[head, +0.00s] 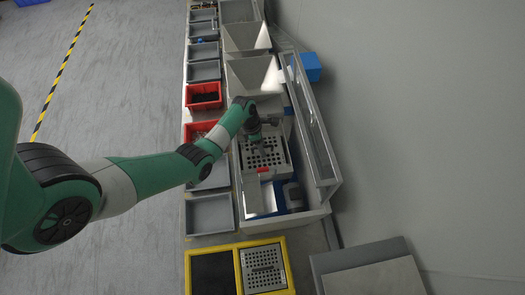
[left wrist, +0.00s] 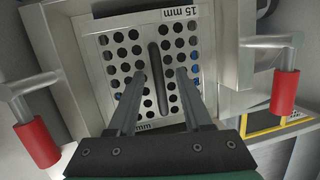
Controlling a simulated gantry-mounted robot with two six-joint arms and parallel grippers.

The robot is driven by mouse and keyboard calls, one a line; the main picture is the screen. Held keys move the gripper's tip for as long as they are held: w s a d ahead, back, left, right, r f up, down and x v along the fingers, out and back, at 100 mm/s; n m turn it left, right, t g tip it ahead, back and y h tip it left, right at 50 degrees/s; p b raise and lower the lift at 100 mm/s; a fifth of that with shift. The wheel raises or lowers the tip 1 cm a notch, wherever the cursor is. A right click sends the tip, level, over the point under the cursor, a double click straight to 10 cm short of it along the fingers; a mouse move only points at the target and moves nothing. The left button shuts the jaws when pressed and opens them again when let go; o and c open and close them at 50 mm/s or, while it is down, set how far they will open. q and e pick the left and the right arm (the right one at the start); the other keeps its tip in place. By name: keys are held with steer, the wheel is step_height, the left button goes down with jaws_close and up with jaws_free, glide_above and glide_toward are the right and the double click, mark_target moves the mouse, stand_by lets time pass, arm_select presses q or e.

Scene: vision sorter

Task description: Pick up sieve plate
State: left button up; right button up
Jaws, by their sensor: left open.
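The sieve plate (head: 275,158) is a grey metal plate with round holes, seated in the sorter machine in the head view. In the left wrist view the sieve plate (left wrist: 115,60) carries a "15 mm" mark and a raised dark bar handle (left wrist: 158,80) along its middle. My left gripper (head: 259,148) is over the plate. In the left wrist view its two fingers (left wrist: 161,76) are apart, one on each side of the handle, with gaps to it. Whether the fingertips reach down to the plate I cannot tell. My right gripper is not in view.
Metal clamps with red grips flank the plate, one at left (left wrist: 37,145) and one at right (left wrist: 285,92). A yellow-framed tray (head: 238,272) holds another perforated plate (head: 264,268). Red bins (head: 204,102) and grey bins (head: 209,214) line the machine's left side.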

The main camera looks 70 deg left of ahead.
arm_select(q)
steer(key=shift+f, duration=0.1)
jaws_close()
stand_by(1.3)
